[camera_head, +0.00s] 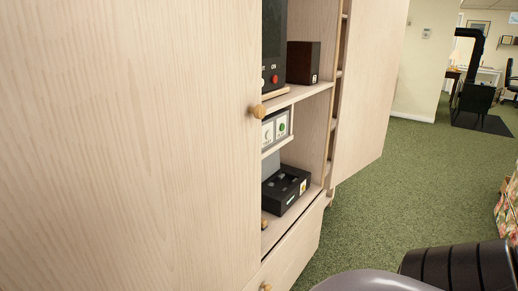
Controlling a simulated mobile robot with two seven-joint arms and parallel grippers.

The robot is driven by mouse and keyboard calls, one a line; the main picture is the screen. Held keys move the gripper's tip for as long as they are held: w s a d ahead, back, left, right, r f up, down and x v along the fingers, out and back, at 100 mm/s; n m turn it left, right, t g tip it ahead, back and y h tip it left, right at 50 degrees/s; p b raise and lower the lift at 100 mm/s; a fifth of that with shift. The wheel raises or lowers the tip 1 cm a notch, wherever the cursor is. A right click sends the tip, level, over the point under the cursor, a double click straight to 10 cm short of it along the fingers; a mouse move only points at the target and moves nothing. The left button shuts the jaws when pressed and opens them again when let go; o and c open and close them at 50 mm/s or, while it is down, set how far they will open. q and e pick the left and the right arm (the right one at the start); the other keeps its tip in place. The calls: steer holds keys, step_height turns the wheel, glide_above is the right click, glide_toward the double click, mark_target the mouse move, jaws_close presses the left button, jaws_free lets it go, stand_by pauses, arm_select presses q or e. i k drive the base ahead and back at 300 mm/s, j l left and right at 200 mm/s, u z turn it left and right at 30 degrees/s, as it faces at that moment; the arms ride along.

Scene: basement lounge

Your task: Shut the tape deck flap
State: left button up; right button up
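The tape deck (290,189) is a dark, low box on the lower shelf of a pale wooden cabinet. A grey panel (271,166), which looks like its raised flap, stands at the back left of the deck. The large cabinet door (130,140) in the foreground hides the left part of the shelf and perhaps some of the deck. Neither of my grippers is in view.
A shelf above holds a unit with a red button (274,79) and a dark brown box (303,62). A small panel with a green dial (282,127) sits between. Another cabinet door (370,90) stands open at right. Green carpet (410,185) is clear beyond.

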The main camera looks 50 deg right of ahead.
mark_target(271, 164)
steer(key=l+u, duration=0.2)
steer(key=l, duration=0.55)
steer(key=k+l+u, duration=0.25)
steer(key=l, duration=1.1)
steer(key=k+l, duration=0.15)
steer(key=l, duration=1)
steer(key=k+l, duration=0.1)
steer(key=l, duration=0.45)
steer(key=u, duration=0.05)
